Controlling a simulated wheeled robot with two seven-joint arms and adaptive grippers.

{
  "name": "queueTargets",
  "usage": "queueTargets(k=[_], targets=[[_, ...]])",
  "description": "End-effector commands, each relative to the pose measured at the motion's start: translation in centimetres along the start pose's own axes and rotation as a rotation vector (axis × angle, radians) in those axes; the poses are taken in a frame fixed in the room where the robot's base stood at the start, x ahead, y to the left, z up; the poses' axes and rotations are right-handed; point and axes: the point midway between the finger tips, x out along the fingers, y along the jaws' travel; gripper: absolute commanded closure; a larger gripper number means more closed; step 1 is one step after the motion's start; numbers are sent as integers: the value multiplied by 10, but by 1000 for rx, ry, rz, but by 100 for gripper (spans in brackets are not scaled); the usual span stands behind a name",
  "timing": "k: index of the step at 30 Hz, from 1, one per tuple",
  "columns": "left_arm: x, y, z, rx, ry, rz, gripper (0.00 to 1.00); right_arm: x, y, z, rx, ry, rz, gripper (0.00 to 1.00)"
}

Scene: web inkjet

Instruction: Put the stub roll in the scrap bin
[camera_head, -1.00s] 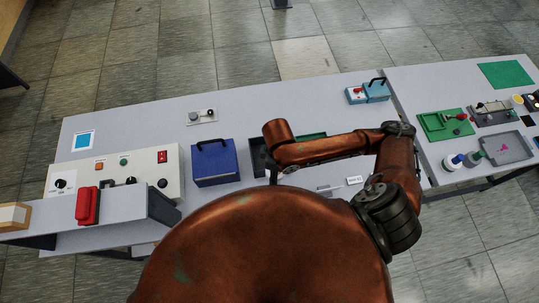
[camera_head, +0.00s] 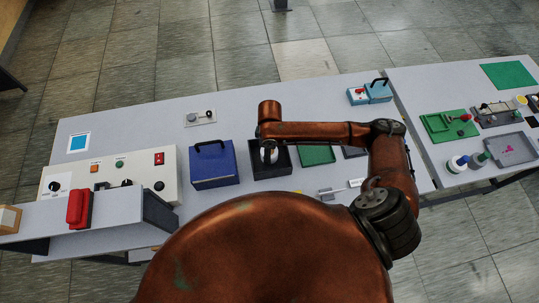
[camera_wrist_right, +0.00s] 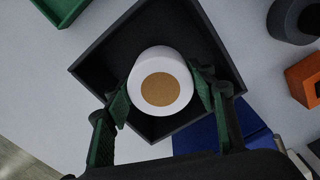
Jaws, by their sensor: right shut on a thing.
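The stub roll is a short white roll with a brown core (camera_wrist_right: 161,89). My right gripper (camera_wrist_right: 162,93) is shut on it, with a green-padded finger at each side. The scrap bin is a square, black, open box (camera_wrist_right: 226,62); in the right wrist view its walls surround the roll on most sides. In the head view the bin (camera_head: 285,162) stands on the table, and the white roll (camera_head: 272,155) shows at its left part under my right arm. I cannot tell how far the roll is above the bin floor. My left gripper is not in view.
A blue box with a handle (camera_head: 213,165) stands close left of the bin. A green tray (camera_head: 317,155) lies to its right. A beige control panel (camera_head: 110,180) is at the left. The table behind the bin is mostly clear.

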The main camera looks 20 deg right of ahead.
Motion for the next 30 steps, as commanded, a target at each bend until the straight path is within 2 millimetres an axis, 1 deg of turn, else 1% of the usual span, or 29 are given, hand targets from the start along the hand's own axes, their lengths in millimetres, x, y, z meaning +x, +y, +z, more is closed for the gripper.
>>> queueTargets(k=[3, 6, 17, 18, 25, 30], targets=[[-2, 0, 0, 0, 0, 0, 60, 17, -1, 0, 1, -2, -3, 82], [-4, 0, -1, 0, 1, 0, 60, 28, 0, 0, 0, -1, -1, 82], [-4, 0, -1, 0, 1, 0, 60, 33, 0, 0, 0, -1, 1, 82], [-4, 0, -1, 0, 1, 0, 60, 33, 0, 1, 0, -1, 0, 47], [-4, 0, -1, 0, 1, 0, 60, 33, 0, 1, 0, -2, 0, 31], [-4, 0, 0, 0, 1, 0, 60, 33, 0, 1, 0, -1, 0, 31]])
